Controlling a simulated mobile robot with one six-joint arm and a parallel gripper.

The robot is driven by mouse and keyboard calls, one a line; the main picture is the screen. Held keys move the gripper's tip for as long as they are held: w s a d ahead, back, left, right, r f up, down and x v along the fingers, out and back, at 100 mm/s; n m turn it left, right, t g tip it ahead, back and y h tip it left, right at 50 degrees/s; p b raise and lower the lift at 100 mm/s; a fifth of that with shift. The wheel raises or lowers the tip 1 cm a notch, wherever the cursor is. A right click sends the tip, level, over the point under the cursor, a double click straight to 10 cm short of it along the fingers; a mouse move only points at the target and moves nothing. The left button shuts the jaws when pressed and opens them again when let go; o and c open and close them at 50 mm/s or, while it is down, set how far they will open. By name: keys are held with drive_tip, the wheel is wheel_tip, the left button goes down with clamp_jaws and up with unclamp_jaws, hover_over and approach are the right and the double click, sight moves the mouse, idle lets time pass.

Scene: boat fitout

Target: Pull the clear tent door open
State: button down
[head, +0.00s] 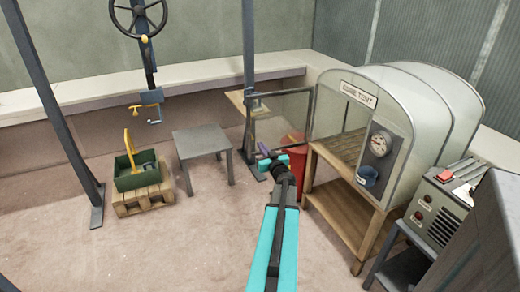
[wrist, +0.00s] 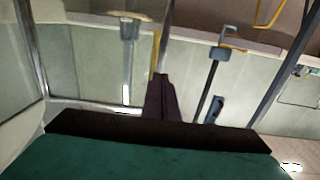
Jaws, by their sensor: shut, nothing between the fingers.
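The tent (head: 430,110), a pale arched cover with a sign, stands on a wooden bench at the right. Its clear door (head: 285,108), a see-through pane in a dark frame, stands swung out to the left from the tent's open front. In the wrist view the clear pane (wrist: 85,60) fills the upper left. My gripper (head: 264,150) is at the lower, outer part of the door in the head view. Its dark fingers are together and empty in the wrist view (wrist: 159,80), overlapping the door's upright edge; whether they touch it I cannot tell.
A red bin (head: 298,161) stands behind my gripper, partly hidden. A grey stool (head: 201,142) and a green box (head: 138,178) on a pallet are to the left. A post rises behind the door. A control box (head: 437,212) is at the right. Floor at front left is clear.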

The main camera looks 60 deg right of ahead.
sight(250, 130)
drive_tip(key=shift+b+x, duration=0.45)
drive_tip(key=shift+x, duration=5.75)
drive_tip(key=shift+w, duration=0.15)
